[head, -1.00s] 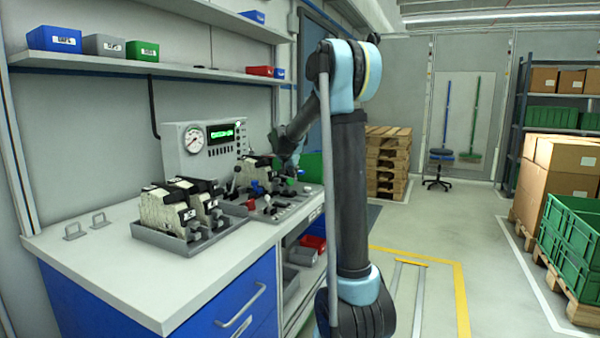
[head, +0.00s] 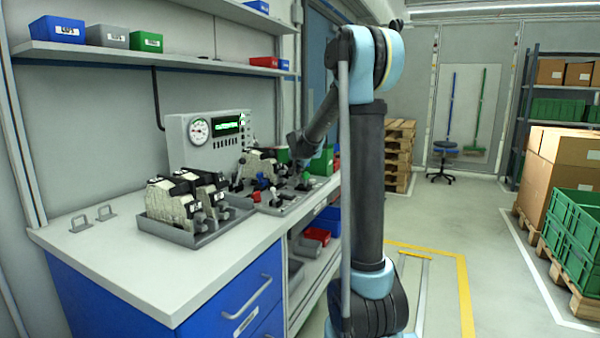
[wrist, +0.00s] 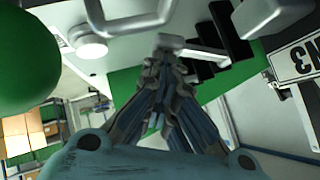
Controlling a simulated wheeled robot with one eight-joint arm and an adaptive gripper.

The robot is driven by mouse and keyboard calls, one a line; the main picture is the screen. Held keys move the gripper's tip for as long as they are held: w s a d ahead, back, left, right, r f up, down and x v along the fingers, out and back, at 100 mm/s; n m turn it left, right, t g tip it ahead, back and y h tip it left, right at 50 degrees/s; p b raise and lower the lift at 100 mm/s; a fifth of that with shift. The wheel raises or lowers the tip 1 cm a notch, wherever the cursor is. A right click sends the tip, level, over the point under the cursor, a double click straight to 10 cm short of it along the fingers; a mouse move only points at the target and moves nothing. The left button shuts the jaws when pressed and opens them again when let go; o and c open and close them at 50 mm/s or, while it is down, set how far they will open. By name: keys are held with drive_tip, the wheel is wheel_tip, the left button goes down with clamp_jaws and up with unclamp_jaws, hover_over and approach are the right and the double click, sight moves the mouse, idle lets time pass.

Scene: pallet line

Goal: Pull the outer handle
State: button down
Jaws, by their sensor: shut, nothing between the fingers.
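In the wrist view my gripper (wrist: 166,62) has its fingers together, with nothing visible between them. A pale bar-shaped handle (wrist: 195,48) lies right at the fingertips; I cannot tell whether they touch it, or whether it is the outer one. In the head view my wrist reaches down to the station with levers (head: 283,197) at the back of the bench; the fingertips there are too small to make out. Several levers and knobs stand on that station, partly hidden by my arm.
A shelf (head: 150,58) with small bins hangs above. A green round thing (wrist: 25,60) is close in the wrist view.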

drive_tip(key=w+d+r+v, duration=0.1)
drive_tip(key=r+v, duration=0.1)
drive_tip(key=v, duration=1)
drive_tip(key=shift+d, duration=0.1)
idle(0.4)
drive_tip(key=s+d+f+n+g, duration=0.2)
drive_tip(key=s+f, duration=0.6)
drive_tip(key=s, duration=0.7)
drive_tip(key=s+d+f+n+g, duration=0.2)
drive_tip(key=s+f, duration=0.7)
drive_tip(key=s, duration=0.7)
drive_tip(key=s+d+f+n+g+y, duration=0.1)
drive_tip(key=s+d+f+n+g, duration=0.2)
drive_tip(key=s+f, duration=0.6)
drive_tip(key=s+n+g, duration=0.1)
drive_tip(key=s, duration=0.6)
drive_tip(key=shift+n, duration=0.4)
